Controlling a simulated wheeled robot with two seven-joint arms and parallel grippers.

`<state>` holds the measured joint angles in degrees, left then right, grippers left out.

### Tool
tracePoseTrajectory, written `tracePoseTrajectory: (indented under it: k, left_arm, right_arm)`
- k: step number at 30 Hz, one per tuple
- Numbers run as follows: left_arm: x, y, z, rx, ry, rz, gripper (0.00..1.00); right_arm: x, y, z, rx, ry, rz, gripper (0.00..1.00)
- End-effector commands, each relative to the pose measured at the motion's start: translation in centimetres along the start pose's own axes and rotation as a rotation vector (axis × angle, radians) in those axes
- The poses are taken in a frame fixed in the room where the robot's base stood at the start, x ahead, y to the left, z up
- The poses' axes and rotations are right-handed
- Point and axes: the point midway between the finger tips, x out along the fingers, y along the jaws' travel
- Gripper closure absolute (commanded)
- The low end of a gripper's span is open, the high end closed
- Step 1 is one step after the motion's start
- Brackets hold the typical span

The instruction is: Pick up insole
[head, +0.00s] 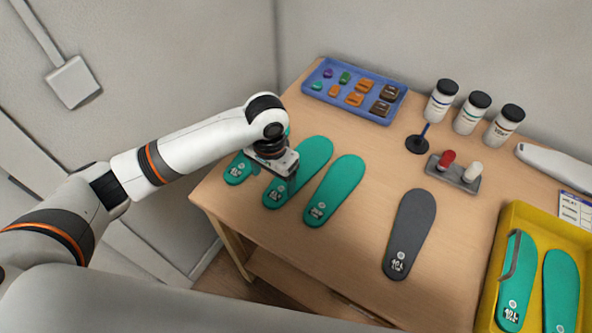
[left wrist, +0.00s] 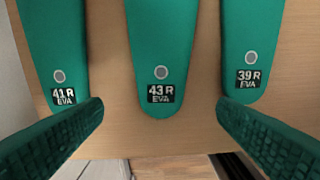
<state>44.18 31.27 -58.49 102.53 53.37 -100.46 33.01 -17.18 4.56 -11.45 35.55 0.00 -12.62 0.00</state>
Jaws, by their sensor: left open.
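Three teal insoles lie side by side at the left of the wooden table. The middle one, labelled 43 R EVA (left wrist: 161,50), also shows in the head view (head: 314,153). The one labelled 41 R (left wrist: 57,40) is on its left, and the one labelled 39 R (left wrist: 251,45) on its right. My left gripper (head: 284,172) is over the middle insole, hiding part of it and of the left one. In the left wrist view its fingers (left wrist: 160,125) are wide apart and empty, either side of the middle insole's labelled end. My right gripper is not in view.
A dark grey insole (head: 411,230) lies alone at mid-table. A yellow crate (head: 487,300) with teal insoles stands at the right. A blue tray (head: 341,104) of small pieces, several white bottles (head: 441,102) and a small grey stand (head: 453,180) are at the back.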

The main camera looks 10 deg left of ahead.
Motion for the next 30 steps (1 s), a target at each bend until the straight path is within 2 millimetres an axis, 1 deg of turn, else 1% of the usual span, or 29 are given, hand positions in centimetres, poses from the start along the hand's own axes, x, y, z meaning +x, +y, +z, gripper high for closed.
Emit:
tracePoseTrajectory:
  k: [7,11,15,18,24,26,30]
  left_arm:
    - [1.9,-0.1,0.1,0.002,0.000,0.000,0.19]
    - [3.8,-0.1,0.4,0.000,0.002,0.001,0.19]
    - [5.7,-0.1,0.4,0.003,-0.001,0.000,0.19]
    - [6.2,-0.1,0.4,0.004,-0.003,0.000,0.19]
    - [6.3,-0.1,0.4,0.004,-0.004,0.000,0.19]
    - [6.3,-0.1,0.4,0.003,-0.004,0.000,0.27]
    - [6.3,-0.1,0.4,0.003,-0.004,0.000,0.50]
  right_arm:
    - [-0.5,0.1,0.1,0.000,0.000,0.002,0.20]
    - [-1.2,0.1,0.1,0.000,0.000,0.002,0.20]
    - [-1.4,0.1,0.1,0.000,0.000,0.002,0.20]
    - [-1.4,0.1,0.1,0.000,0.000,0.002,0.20]
    - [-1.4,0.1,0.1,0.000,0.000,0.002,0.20]
    - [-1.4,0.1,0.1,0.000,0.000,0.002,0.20]
    - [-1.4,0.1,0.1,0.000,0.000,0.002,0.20]
